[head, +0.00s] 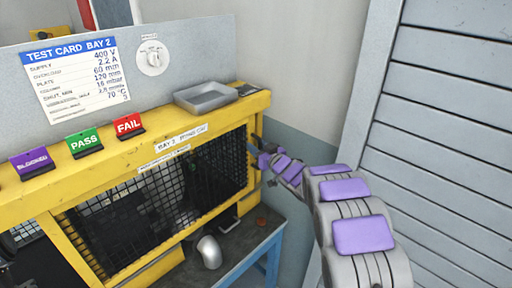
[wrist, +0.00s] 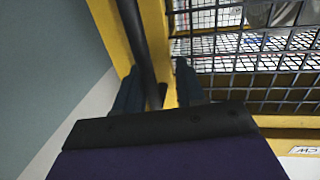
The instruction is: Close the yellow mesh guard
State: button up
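The yellow mesh guard shows in the head view as dark wire mesh (head: 212,175) in the yellow frame at the bench front. Whether it stands open or closed I cannot tell. In the wrist view its mesh (wrist: 245,52) fills the upper right, beside a yellow upright. My gripper (head: 263,160) is at the right end of the yellow frame in the head view, small and partly hidden by my arm. In the wrist view the two dark fingers of my gripper (wrist: 157,88) are spread apart. A dark bar (wrist: 148,50) runs down between them; contact is unclear.
A grey tray (head: 205,97) and purple, green and red cards (head: 84,143) stand on the yellow top beam. A rounded silver object (head: 209,251) sits on the dark shelf below. A grey slatted shutter (head: 440,110) rises at the right. A wall is close behind my gripper.

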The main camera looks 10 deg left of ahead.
jog(key=shift+w+d+r, duration=0.1)
jog(key=shift+w+d, duration=0.05)
jog(key=shift+d, duration=0.3)
jog(key=shift+w+d+r, duration=0.1)
jog(key=shift+d, duration=0.35)
jog(key=shift+a+f, duration=0.15)
jog(key=shift+a, duration=0.55)
jog(key=c, duration=0.5)
jog(key=shift+c, duration=0.6)
jog(key=shift+d, duration=0.15)
grip_shut()
jog(key=shift+w, duration=0.1)
